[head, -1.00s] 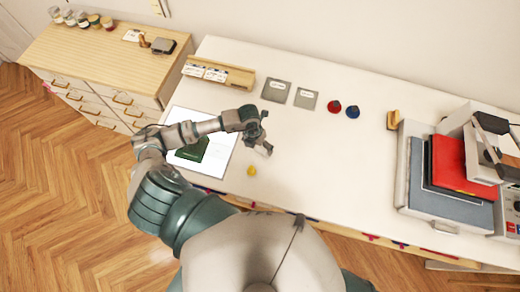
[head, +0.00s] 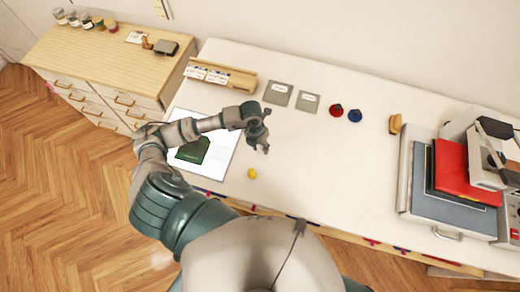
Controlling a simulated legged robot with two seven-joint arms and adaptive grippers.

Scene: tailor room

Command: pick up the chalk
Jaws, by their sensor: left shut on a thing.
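My left gripper (head: 260,145) is over the white table, just right of the white sheet with the dark green piece on it. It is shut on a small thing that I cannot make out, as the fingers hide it. A small yellow round piece (head: 252,173) lies on the table just below the gripper, apart from it. A red round piece (head: 336,110) and a blue round piece (head: 354,115) stand farther back to the right. I cannot tell which piece is the chalk. My right gripper is not in view.
Two grey squares (head: 278,93) with labels and a wooden card holder (head: 235,78) are at the back of the table (head: 340,170). A red folder (head: 453,168) lies on a stack at the right. The table's middle is clear.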

